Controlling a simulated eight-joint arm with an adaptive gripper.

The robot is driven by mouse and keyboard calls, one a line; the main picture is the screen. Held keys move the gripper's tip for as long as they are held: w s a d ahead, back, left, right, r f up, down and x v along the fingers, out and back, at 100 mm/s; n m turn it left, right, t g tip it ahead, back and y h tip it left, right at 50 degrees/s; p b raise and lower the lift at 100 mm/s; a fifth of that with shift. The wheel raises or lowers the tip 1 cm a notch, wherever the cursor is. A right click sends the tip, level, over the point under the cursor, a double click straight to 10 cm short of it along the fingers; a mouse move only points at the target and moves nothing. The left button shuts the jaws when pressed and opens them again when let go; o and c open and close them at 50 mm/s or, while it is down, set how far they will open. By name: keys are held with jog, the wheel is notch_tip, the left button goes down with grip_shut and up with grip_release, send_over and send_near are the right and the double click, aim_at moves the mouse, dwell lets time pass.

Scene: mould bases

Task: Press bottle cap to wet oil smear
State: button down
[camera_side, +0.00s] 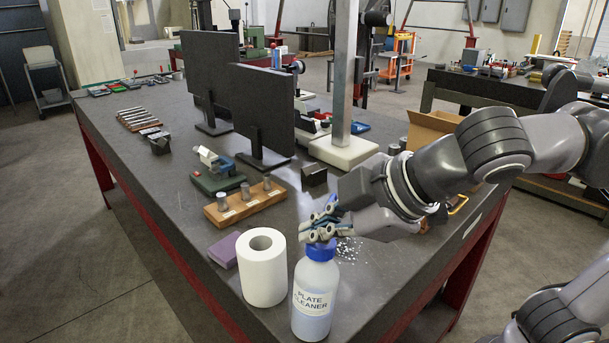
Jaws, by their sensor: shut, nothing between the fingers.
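The plate cleaner bottle (315,293) stands upright near the front corner of the dark table. Its blue cap (321,250) is on top. My gripper (314,229) is shut with nothing between its fingers. Its fingertips are at the top of the cap, and they look to be touching it or just above it; I cannot tell which. The fingers partly hide the top of the cap. I cannot make out an oil smear on the table. Small white bits (349,248) lie on the table right of the bottle.
A white paper roll (262,268) stands close left of the bottle, with a purple block (224,250) behind it. A wooden holder with metal pegs (246,202) lies farther back. Two dark monitors (239,103) and a metal post (344,75) stand behind. The table's left side has free room.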

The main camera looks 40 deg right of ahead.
jog(key=shift+r, duration=0.15)
jog(key=shift+r, duration=3)
